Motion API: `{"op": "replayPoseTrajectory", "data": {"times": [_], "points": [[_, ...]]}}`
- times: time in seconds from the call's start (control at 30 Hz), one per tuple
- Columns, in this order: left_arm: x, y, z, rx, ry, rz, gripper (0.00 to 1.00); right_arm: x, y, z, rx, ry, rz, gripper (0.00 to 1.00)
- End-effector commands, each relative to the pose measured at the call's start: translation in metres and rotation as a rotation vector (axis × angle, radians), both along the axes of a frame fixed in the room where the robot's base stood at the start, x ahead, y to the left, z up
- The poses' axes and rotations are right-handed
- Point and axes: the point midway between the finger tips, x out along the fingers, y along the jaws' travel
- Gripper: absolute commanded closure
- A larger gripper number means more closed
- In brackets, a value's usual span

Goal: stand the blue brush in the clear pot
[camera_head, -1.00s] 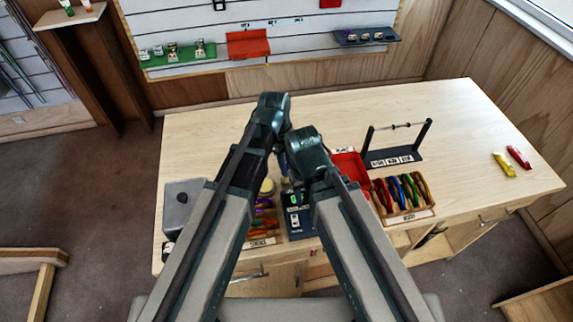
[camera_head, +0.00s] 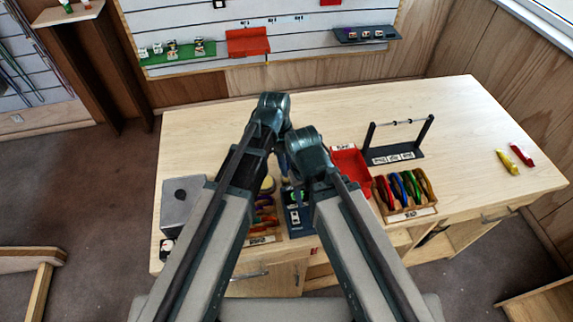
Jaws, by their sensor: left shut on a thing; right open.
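My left gripper (camera_head: 281,155) is the higher one, over the front middle of the table. Its fingers are mostly hidden behind my arm links; a small bit of blue shows below its wrist, and I cannot tell whether this is the blue brush. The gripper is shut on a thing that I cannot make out. My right gripper (camera_head: 300,182) is lower and close beside it, open, with its fingertips largely hidden by its own arm. I cannot make out the clear pot; my arms cover that part of the table.
A dark blue labelled stand (camera_head: 296,218) is below my grippers. A wooden rack of coloured gear (camera_head: 408,213), a red tray (camera_head: 347,161) and a black bar stand (camera_head: 395,157) are to the right. A grey box (camera_head: 181,203) is at the left. The table's back (camera_head: 220,125) is clear.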

Motion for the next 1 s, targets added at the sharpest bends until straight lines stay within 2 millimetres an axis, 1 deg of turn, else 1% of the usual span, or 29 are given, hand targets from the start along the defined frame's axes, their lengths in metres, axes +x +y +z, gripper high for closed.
{"op": "replayPoseTrajectory", "data": {"times": [0.2,0.23,0.4,0.77,0.87,1.0], "points": [[0.0,0.0,0.0,0.0,0.0,0.0,1.0,0.0,0.0,0.0,0.0,0.0,0.0,0.5],[0.0,0.0,0.0,0.0,0.0,0.0,0.71,0.0,0.0,0.0,0.0,0.0,0.0,0.5],[0.0,0.0,0.0,0.0,0.0,0.0,0.42,0.0,0.0,0.0,0.0,0.0,0.0,0.5],[0.0,0.0,0.001,0.0,0.0,0.0,0.42,0.0,0.0,0.001,-0.001,0.0,0.005,0.5],[0.0,0.0,0.005,0.0,0.0,0.0,0.42,0.0,0.0,0.005,-0.001,0.0,0.004,0.5],[0.001,0.002,0.016,0.0,0.0,0.0,0.42,0.0,0.0,0.016,-0.001,0.0,0.004,0.5]]}}
